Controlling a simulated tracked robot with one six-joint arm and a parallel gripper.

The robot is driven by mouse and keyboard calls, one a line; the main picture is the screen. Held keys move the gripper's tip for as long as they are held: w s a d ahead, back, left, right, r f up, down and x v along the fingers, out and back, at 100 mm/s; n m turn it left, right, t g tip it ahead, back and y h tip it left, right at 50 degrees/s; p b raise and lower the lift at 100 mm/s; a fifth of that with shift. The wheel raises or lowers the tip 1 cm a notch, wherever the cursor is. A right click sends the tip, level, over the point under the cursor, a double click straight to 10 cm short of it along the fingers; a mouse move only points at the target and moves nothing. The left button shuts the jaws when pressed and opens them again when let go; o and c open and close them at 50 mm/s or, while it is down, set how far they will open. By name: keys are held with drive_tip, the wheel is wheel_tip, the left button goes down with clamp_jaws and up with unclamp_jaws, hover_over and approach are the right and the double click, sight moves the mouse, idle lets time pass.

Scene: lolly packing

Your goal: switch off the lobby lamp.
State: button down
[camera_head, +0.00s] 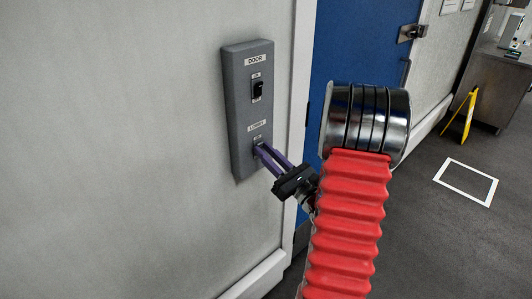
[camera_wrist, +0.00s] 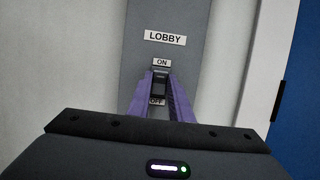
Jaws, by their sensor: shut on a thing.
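A grey switch panel (camera_head: 240,130) is fixed to the wall, with a switch under a DOOR label above and one under a LOBBY label below. The black lobby switch (camera_wrist: 159,88) sits between an ON label (camera_wrist: 162,62) and an OFF label (camera_wrist: 157,102) in the wrist view. My gripper (camera_head: 260,149) has purple fingers that reach the panel and are closed on the lobby switch from both sides. The fingers hide part of the switch, so I cannot tell its position. The black door switch (camera_head: 258,89) is clear of my gripper.
A blue door (camera_head: 350,50) with a metal latch (camera_head: 412,32) stands right of the panel, beyond a white frame. A yellow floor sign (camera_head: 462,115) and a white floor outline (camera_head: 466,182) are at the right. Grey floor lies open there.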

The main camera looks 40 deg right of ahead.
drive_tip(key=shift+f+t, duration=0.1)
drive_tip(key=shift+t, duration=0.2)
drive_tip(key=c, duration=1.6)
unclamp_jaws()
drive_tip(key=shift+s, duration=0.1)
drive_tip(key=v, duration=1.3)
drive_tip(key=shift+s+f, duration=0.15)
drive_tip(key=shift+s, duration=0.2)
drive_tip(key=shift+f, duration=0.1)
